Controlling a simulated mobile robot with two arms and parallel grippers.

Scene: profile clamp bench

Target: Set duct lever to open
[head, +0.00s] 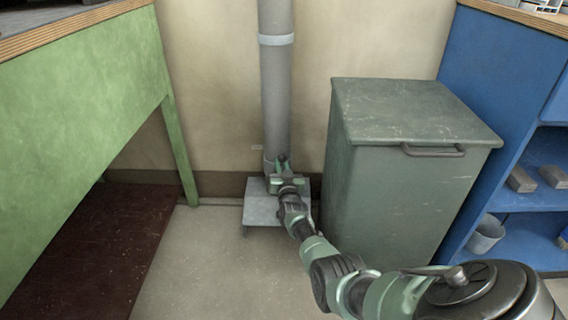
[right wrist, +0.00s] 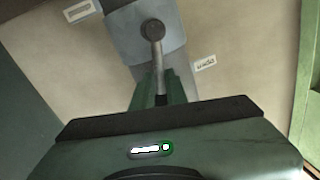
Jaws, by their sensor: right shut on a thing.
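The grey duct (head: 276,95) runs down the wall to a grey box (head: 262,207) near the floor. In the right wrist view the duct lever (right wrist: 157,55) is a thin metal bar on a round pivot (right wrist: 152,29). Its free end runs down the picture between the fingers of my right gripper (right wrist: 160,92), which is shut on it. An upside-down label reading "open" (right wrist: 205,63) is right of the lever; another label (right wrist: 79,10), unreadable, is at upper left. In the head view my right gripper (head: 283,168) is at the duct's foot and hides the lever. My left gripper is out of view.
A grey-green lidded bin (head: 400,185) stands close to the right of my right arm. A green bench (head: 90,120) is on the left and a blue shelf unit (head: 490,120) on the right. The floor (head: 205,265) between bench and bin is clear.

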